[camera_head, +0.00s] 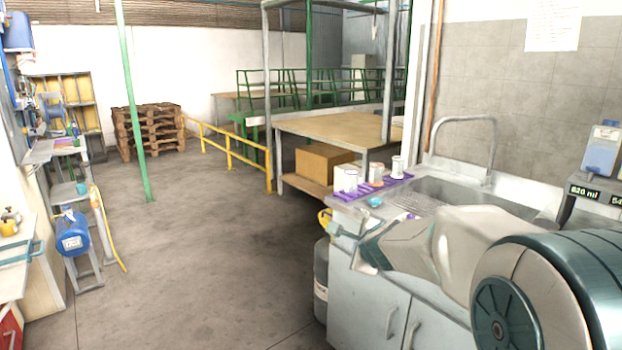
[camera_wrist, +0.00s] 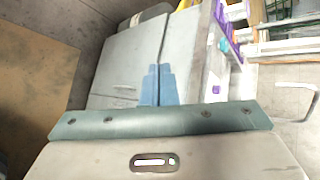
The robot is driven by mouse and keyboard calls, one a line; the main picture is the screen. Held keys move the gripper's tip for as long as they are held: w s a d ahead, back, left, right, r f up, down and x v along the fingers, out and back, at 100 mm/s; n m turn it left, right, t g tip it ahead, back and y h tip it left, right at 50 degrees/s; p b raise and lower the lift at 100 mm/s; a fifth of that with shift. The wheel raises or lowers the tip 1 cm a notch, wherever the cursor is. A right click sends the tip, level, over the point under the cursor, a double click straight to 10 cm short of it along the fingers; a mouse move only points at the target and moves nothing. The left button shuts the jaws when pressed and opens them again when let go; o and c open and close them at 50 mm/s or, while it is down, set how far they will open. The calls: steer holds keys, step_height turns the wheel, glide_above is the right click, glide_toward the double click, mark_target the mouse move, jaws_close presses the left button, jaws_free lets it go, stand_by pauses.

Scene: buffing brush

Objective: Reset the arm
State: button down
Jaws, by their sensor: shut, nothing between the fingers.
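My arm reaches in from the lower right of the head view, in front of the sink counter (camera_head: 440,205). The grey cabinet doors (camera_wrist: 132,55) under the counter lie beyond the fingers in that view.
Several small containers (camera_head: 376,174) stand on a purple mat (camera_head: 345,194) at the counter's left end, close to my gripper. A curved faucet (camera_head: 492,150) rises behind the sink. The floor (camera_head: 215,250) to the left is clear.

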steer(key=s+a+r+n+g+y+p, duration=0.1)
steer(key=s+r+n+g+p, duration=0.1)
steer(key=s+n, duration=0.4)
steer(key=s+a+r+n+g+p, duration=0.1)
steer(key=s+n+g+p, duration=0.1)
steer(key=s+n, duration=0.45)
steer(key=s+d+n+g+h+p, duration=0.1)
steer(key=s+n, duration=0.3)
steer(key=s, duration=0.5)
steer(key=s+d+n+g+h+p, duration=0.1)
steer(key=s+d+n+g+p, duration=0.1)
steer(key=s, duration=0.8)
steer(key=d+f+n+g, duration=0.1)
steer(key=d+n, duration=0.1)
steer(key=shift+s+d+p, duration=0.15)
steer(key=shift+d+p, duration=0.2)
